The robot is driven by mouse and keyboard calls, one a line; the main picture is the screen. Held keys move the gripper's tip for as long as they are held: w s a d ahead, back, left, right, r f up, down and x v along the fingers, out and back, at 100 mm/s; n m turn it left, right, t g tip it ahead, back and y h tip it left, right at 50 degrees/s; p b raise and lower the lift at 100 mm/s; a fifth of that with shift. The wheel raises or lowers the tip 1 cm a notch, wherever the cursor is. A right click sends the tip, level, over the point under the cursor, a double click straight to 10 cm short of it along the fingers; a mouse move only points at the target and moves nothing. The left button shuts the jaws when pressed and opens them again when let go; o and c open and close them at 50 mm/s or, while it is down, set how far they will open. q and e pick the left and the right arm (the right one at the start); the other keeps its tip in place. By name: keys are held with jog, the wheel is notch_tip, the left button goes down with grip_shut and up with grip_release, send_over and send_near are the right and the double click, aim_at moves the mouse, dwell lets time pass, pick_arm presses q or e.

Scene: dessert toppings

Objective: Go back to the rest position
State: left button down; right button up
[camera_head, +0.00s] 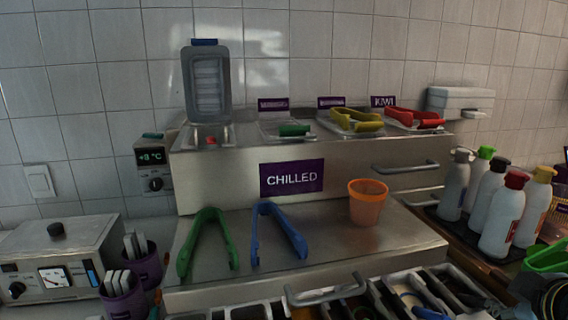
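My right gripper (545,293) shows only as a dark, partly cut-off shape in the bottom right corner, beside the green container. Its fingers cannot be made out clearly, so I cannot tell whether it is open or shut. My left gripper is not in view. An orange cup (367,204) stands upright on the steel counter (335,245). Green tongs (207,243) and blue tongs (278,233) lie on the counter to its left, apart from each other.
The chilled unit (235,180) stands behind, with yellow tongs (356,120) and red tongs (414,118) on top. Several bottles (503,217) stand at right near a green container (548,258). An open drawer (270,309) with utensils is in front. A control box (60,258) is at left.

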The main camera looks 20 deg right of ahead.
jog(key=s+a+f+m+g+y, duration=0.1)
jog(key=s+a+f+g+y, duration=0.15)
jog(key=a, duration=0.65)
jog(key=s+a+f+m+g+y, duration=0.1)
jog(key=s+a+f+m+y, duration=0.2)
jog(key=a, duration=0.5)
notch_tip(320, 180, down, 36)
jog(key=s+d+n+g+b, duration=0.1)
jog(key=s+d+g+b, duration=0.15)
jog(key=b, duration=0.75)
jog(key=s+d+f+b, duration=0.1)
jog(key=s+f+b, duration=0.5)
jog(key=s+f, duration=1.2)
notch_tip(320, 180, down, 3)
jog(key=shift+f+b, duration=0.1)
jog(key=shift+b, duration=0.25)
